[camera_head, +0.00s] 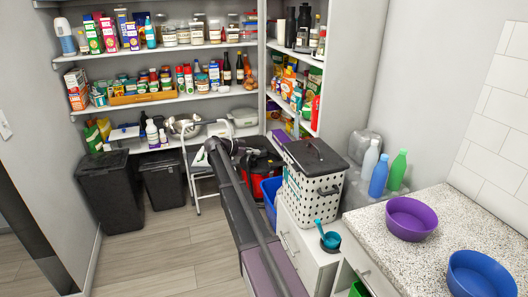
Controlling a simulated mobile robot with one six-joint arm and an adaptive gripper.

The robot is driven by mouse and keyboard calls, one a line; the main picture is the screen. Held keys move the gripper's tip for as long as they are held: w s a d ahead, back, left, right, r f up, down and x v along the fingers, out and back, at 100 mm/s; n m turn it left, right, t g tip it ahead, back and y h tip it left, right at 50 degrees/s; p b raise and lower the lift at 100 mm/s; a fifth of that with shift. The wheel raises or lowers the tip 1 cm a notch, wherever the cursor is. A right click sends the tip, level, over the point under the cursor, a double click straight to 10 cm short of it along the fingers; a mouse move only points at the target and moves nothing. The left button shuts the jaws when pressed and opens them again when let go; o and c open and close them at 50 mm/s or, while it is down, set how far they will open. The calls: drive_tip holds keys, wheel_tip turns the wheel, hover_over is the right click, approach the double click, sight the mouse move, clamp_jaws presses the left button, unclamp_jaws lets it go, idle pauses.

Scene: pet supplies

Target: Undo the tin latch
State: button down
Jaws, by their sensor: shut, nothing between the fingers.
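A white tin with black dots and a black lid (309,187) stands on the white cabinet, right of centre. The lid (314,153) lies flat on it, and a dark piece, perhaps the latch or a handle (328,192), sits on the side facing me. I cannot tell from here whether the latch is fastened. My arm rises from the bottom centre, left of the tin. My gripper (212,150) looks to be at its far end, small and dark, shut and empty, apart from the tin. Its fingertips are hard to make out.
A teal scoop in a dark cup (329,240) stands in front of the tin. Bottles (379,175) stand to its right. A purple bowl (411,218) and a blue bowl (480,276) sit on the speckled counter. A step stool (197,176) and dark bins stand behind left. Floor at left is clear.

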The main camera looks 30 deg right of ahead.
drive_tip(key=shift+v, duration=0.9)
drive_tip(key=s+a+f+n+t+y+p, duration=0.1)
drive_tip(key=s+a+n+y+p, duration=0.4)
drive_tip(key=s+a+n, duration=0.5)
drive_tip(key=s+a+f+n+t+y+p, duration=0.1)
drive_tip(key=s+a+n+y+p, duration=0.3)
drive_tip(key=s+a, duration=1.3)
drive_tip(key=s+n+y, duration=0.4)
drive_tip(key=s+n, duration=0.1)
drive_tip(key=s, duration=0.4)
drive_tip(key=shift+s+a+f+n+y+p, duration=0.35)
drive_tip(key=shift+s+a+n+y+p, duration=0.05)
drive_tip(key=shift+d, duration=0.1)
